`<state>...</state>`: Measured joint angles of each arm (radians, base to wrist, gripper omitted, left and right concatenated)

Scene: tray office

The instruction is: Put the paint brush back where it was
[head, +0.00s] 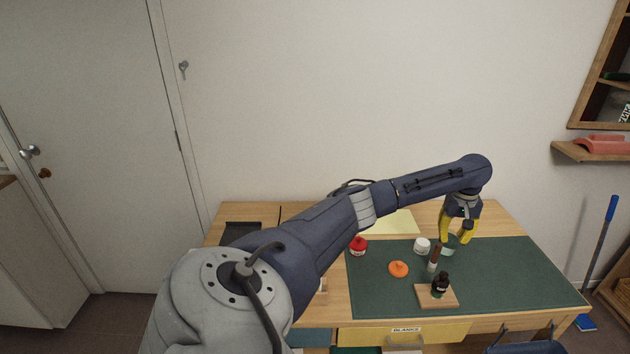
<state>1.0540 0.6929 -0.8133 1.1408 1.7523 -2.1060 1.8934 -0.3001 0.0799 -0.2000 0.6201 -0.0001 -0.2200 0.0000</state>
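My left gripper (456,240) reaches over the back of the green mat (540,270), pointing down. Its two yellow fingers are apart, and I see nothing clearly held between them. A pale greenish round item (447,251) lies just below the fingertips; it is too small to name. A slim brown-and-pale thing (433,260) stands near it, left of and in front of the fingers. I cannot tell whether this is the paint brush. No other brush is clear. My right gripper is not in view.
A dark bottle (440,285) stands on a small wooden board (424,297). A white jar (422,246), an orange item (398,269) and a red pot (358,246) stand left of it. The mat's right side is clear.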

